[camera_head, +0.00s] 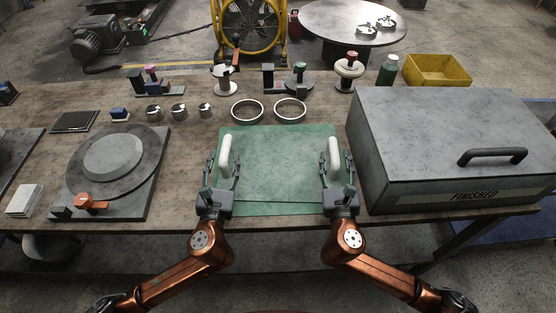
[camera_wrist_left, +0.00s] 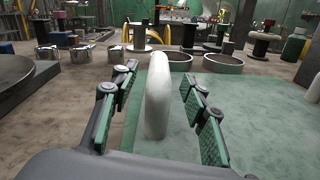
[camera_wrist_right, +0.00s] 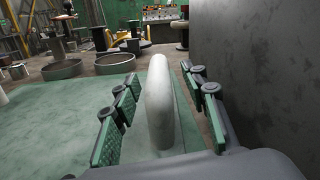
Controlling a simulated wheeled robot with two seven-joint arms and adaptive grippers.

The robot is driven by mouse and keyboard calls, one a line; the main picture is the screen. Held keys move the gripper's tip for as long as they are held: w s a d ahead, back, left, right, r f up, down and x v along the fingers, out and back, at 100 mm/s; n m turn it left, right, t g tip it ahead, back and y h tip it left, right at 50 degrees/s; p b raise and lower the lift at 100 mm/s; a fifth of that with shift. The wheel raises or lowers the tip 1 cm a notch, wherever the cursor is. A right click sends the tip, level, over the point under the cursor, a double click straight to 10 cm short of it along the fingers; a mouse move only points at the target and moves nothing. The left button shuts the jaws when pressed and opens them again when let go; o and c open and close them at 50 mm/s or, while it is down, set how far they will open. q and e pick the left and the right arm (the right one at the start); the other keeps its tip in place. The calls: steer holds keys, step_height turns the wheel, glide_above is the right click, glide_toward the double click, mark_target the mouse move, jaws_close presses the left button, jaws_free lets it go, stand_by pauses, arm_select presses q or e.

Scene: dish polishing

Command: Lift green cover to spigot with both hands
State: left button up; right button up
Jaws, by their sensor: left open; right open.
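The green cover (camera_head: 280,160) lies flat on the table in the middle of the head view. It has a white handle at its left side (camera_head: 225,156) and another at its right side (camera_head: 334,157). My left gripper (camera_head: 223,170) is open around the left handle, with a finger on each side; the left wrist view shows this handle (camera_wrist_left: 157,95) between the green pads. My right gripper (camera_head: 336,170) is open around the right handle, which stands between the pads in the right wrist view (camera_wrist_right: 159,105). I cannot make out a spigot for certain.
A large grey box marked FINISHED (camera_head: 440,140) stands close to the right of the cover. A round grey plate on a base (camera_head: 112,165) is at the left. Two metal rings (camera_head: 247,111) and several small cups (camera_head: 179,111) sit behind the cover. A yellow bin (camera_head: 437,70) is at the back right.

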mark_target(225, 153)
arm_select(q)
steer(key=shift+w, duration=1.5)
arm_select(e)
steer(key=shift+w, duration=1.45)
arm_select(q)
steer(key=shift+c, duration=0.7)
arm_select(e)
steer(key=shift+c, duration=0.7)
arm_select(q)
jaws_close()
arm_select(e)
jaws_close()
arm_select(q)
steer(key=shift+d+r, duration=0.1)
steer(key=shift+r, duration=0.3)
arm_select(e)
steer(key=shift+r, duration=0.4)
